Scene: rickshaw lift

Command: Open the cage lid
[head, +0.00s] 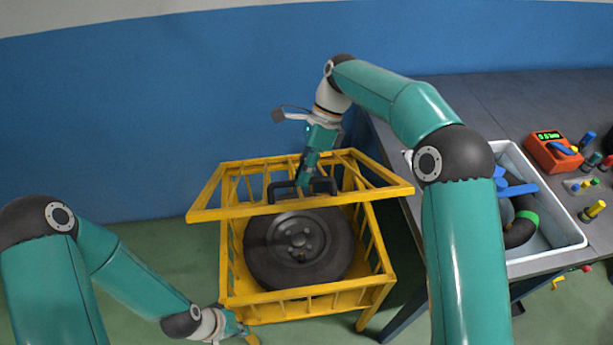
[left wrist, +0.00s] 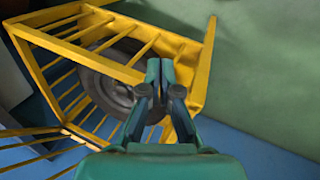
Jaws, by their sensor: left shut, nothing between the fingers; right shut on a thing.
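The yellow cage (head: 300,293) stands on the floor with a dark wheel (head: 298,250) inside. Its yellow barred lid (head: 235,212) is up off the front rim, leaving the front of the top open over the wheel. My right gripper (head: 302,183) is shut on the lid's black handle (head: 272,190); its fingertips partly hide the grip. My left gripper (head: 243,331) is shut and empty by the cage's front left corner. In the left wrist view, the closed left fingers (left wrist: 160,68) show in front of the cage rim (left wrist: 75,50), with the wheel (left wrist: 108,85) behind; contact is unclear.
A grey workbench (head: 460,95) stands to the right of the cage. On it are a white tray (head: 570,235) with a black and green part, an orange meter (head: 553,152) and several small coloured tools. A blue wall (head: 150,100) is behind. Green floor is clear left of the cage.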

